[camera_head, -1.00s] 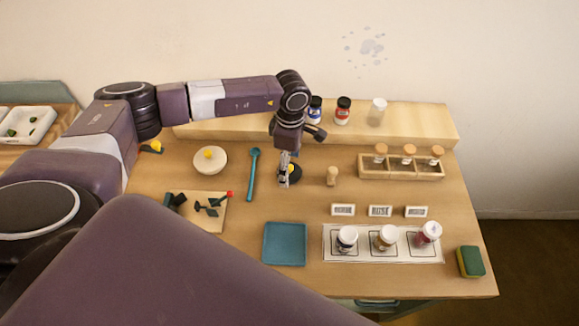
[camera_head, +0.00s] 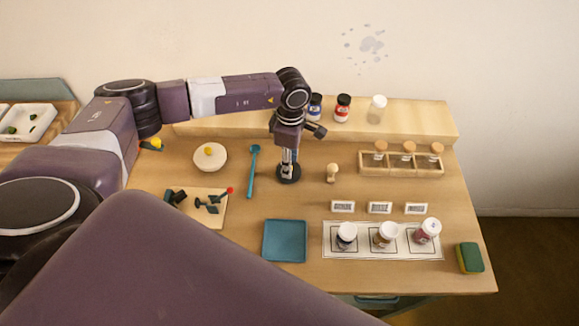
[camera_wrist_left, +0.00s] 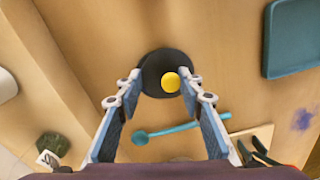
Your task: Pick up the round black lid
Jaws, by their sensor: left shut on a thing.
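The round black lid (camera_head: 289,180) is a flat dark disc at the middle of the table. In the left wrist view the lid (camera_wrist_left: 157,58) shows a yellow round knob (camera_wrist_left: 171,82) on top. My left gripper (camera_head: 288,160) points down over the lid. In the left wrist view its two fingers (camera_wrist_left: 162,80) stand on either side of the lid, shut on it. The lid sits at or very near the table top; I cannot tell whether there is a gap under it. My right gripper is not in view.
A blue spoon (camera_head: 252,175) and a pale bowl (camera_head: 220,165) lie to the left. A small wooden piece (camera_head: 332,173) stands close on the right. A blue tray (camera_head: 285,241) is in front. A shelf (camera_head: 225,128) with jars runs behind; a vial rack (camera_head: 375,170) stands right.

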